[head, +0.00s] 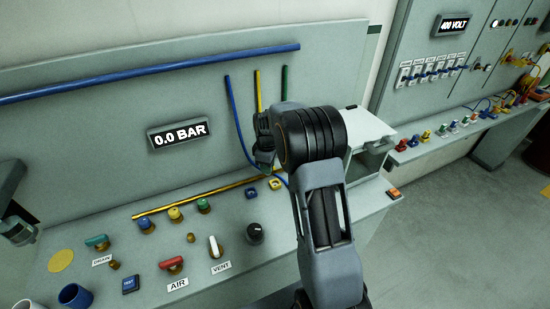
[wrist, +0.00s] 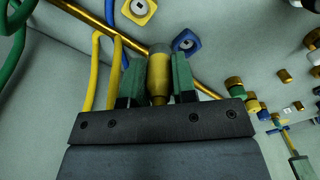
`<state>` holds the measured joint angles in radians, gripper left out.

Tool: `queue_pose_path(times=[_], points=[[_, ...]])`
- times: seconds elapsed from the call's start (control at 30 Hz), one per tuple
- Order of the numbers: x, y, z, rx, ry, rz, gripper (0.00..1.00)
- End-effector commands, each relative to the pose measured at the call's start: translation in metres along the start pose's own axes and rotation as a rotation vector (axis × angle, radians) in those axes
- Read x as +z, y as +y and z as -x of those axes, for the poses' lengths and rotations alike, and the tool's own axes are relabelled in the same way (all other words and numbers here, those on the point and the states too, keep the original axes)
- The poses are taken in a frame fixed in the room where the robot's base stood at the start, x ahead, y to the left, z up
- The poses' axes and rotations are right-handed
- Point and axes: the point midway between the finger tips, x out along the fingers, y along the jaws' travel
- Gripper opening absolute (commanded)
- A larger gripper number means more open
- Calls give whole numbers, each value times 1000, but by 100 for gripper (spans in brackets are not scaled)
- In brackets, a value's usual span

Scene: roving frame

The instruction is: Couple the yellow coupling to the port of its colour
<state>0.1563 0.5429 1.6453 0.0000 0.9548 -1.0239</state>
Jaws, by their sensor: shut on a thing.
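My gripper (wrist: 158,80) is shut on the yellow coupling (wrist: 157,88), a yellow cylinder with a grey tip, held between green-padded fingers. The tip points toward the top of the wrist view, apart from the ports as far as I can tell. The square yellow port (wrist: 138,8) lies beyond the tip, up and left; the square blue port (wrist: 185,40) is to its right. In the head view the yellow port (head: 275,184) and blue port (head: 251,193) sit on the bench, below my gripper (head: 263,160). The coupling is hidden there by my arm.
A yellow hose (wrist: 96,70) loops beside my fingers, and a green hose (wrist: 14,58) is at left. A brass pipe (head: 190,199) runs along the bench. Blue, yellow and green knobs (head: 174,214) and valve levers stand in front. A white box (head: 365,128) is right of my arm.

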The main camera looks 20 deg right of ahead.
Motion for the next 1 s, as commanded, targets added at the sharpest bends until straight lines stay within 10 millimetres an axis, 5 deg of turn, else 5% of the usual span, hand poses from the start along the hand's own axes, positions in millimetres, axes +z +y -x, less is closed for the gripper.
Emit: queue_pose_path(times=[0.33,1.0], points=[[19,25,-4,1,0,393,2],[22,28,-8,2,1,438,2]])
